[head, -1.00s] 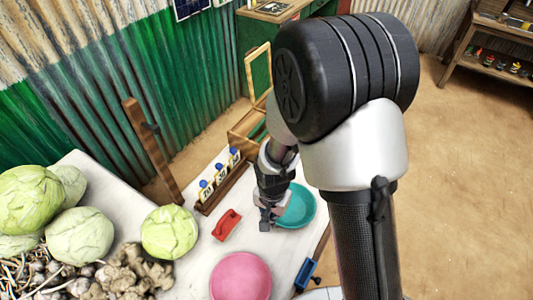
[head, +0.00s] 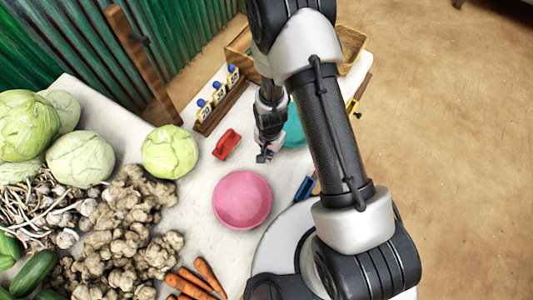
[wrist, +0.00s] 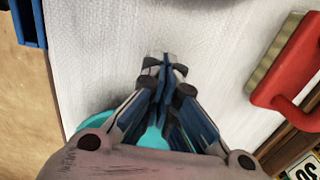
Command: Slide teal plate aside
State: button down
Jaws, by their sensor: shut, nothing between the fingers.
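The teal plate (head: 296,130) lies on the white tabletop, partly hidden behind my arm in the head view. In the wrist view, parts of the teal plate (wrist: 91,124) show under and beside my gripper's fingers. My gripper (head: 265,156) is shut and empty, pointing down at the plate's near-left side. Its closed fingertips (wrist: 163,62) show over bare white tabletop in the wrist view. I cannot tell whether the fingers touch the plate or the table.
A pink plate (head: 242,200) lies nearer. A red-handled brush (head: 227,144) is to the left, before a rack of blue-knobbed weights (head: 219,97). A blue object (head: 304,189) lies at the right edge. Cabbages (head: 169,152) and ginger (head: 128,230) fill the left.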

jog(key=shift+w+d, duration=0.7)
jog(key=shift+w, duration=0.15)
